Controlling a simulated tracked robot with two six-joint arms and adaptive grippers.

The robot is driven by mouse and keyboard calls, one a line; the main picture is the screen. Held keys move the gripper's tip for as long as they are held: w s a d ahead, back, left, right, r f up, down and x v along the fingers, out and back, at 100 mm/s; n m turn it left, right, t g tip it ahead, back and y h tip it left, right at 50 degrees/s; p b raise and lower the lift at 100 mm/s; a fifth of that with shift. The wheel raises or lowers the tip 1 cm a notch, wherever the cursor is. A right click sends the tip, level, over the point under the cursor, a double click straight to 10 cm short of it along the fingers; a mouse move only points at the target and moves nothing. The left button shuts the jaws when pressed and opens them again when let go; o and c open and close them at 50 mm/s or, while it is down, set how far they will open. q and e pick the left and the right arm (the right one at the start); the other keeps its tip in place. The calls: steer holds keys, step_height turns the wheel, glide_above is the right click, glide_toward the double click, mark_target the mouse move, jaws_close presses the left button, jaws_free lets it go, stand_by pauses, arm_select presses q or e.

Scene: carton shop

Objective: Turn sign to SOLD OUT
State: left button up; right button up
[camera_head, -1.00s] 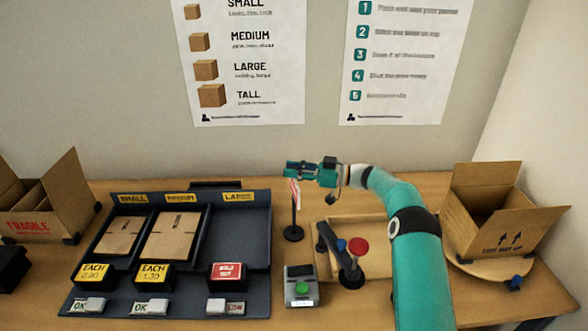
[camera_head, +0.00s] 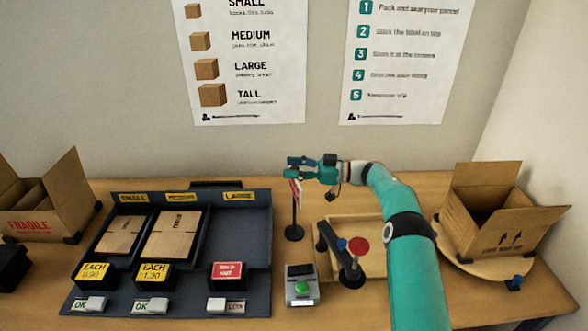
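A small stand (camera_head: 294,232) with a dark post and round base stands on the table right of the dark tray. A narrow red-and-white sign (camera_head: 296,192) is at the top of its post, seen almost edge-on, so its wording cannot be read. My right gripper (camera_head: 297,166), teal and dark, is at the top of this sign, its fingers pointing left. It overlaps the sign's upper end; whether it grips it is unclear. A red block (camera_head: 228,270) in the tray's LARGE column reads SOLD OUT. My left gripper is not in view.
The dark tray (camera_head: 245,236) holds flat cartons under SMALL and MEDIUM; the LARGE bay is empty. Open cartons stand at far left (camera_head: 45,222) and right (camera_head: 500,218).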

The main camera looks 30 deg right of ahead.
steer(key=shift+f, duration=0.1)
steer(key=v, duration=1.2)
